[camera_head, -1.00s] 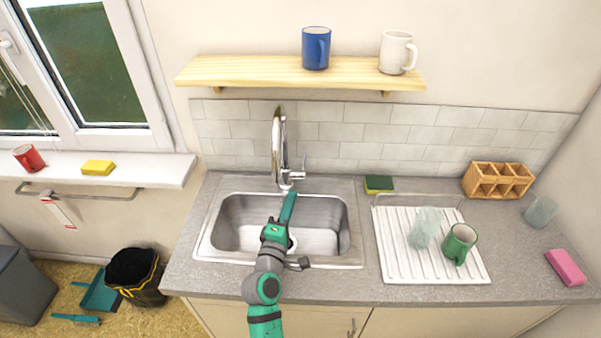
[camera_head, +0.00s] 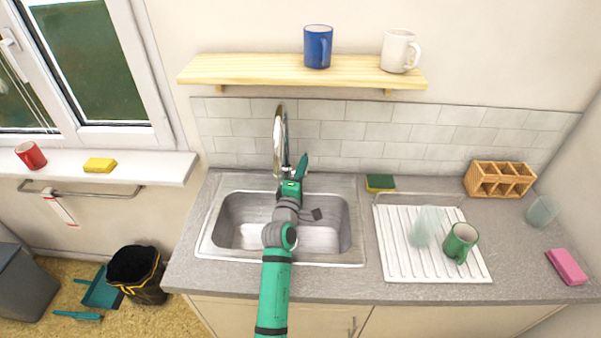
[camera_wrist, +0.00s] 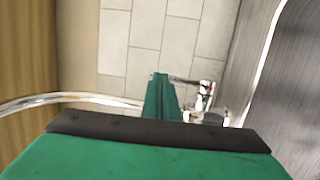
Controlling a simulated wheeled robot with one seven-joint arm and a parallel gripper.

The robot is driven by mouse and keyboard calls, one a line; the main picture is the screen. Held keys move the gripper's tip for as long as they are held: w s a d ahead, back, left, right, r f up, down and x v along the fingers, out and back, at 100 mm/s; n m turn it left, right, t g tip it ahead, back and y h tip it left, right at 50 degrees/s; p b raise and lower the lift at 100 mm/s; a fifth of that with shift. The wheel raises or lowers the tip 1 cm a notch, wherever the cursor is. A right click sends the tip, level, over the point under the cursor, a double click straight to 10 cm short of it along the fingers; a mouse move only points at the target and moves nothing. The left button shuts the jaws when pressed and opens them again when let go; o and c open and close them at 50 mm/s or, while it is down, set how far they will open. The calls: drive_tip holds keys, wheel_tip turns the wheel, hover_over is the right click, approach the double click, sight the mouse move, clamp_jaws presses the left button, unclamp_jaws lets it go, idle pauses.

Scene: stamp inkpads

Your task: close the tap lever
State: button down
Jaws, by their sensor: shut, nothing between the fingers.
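The chrome tap (camera_head: 279,140) stands behind the sink, its tall curved spout rising in front of the tiles. My gripper (camera_head: 303,160) is shut and empty, its green fingers pointing up just right of the tap. In the head view the fingers cover the place of the tap lever. In the wrist view the shut fingertips (camera_wrist: 160,78) are beside the end of the small chrome lever (camera_wrist: 188,82), which reaches left from the tap body. I cannot tell whether they touch it.
The steel sink (camera_head: 235,222) lies below my arm. A green and yellow sponge (camera_head: 380,182) is right of the tap, by a white drying rack (camera_head: 395,262) holding a glass and a green mug (camera_head: 460,243). A wooden shelf (camera_head: 250,70) hangs above.

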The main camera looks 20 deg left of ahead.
drive_tip(key=shift+w, duration=0.2)
drive_tip(key=shift+w+a+r, duration=0.2)
drive_tip(key=shift+w+r, duration=0.45)
drive_tip(key=shift+w, duration=0.25)
drive_tip(key=s+d, duration=0.1)
drive_tip(key=s, duration=1.3)
drive_tip(key=shift+s, duration=0.25)
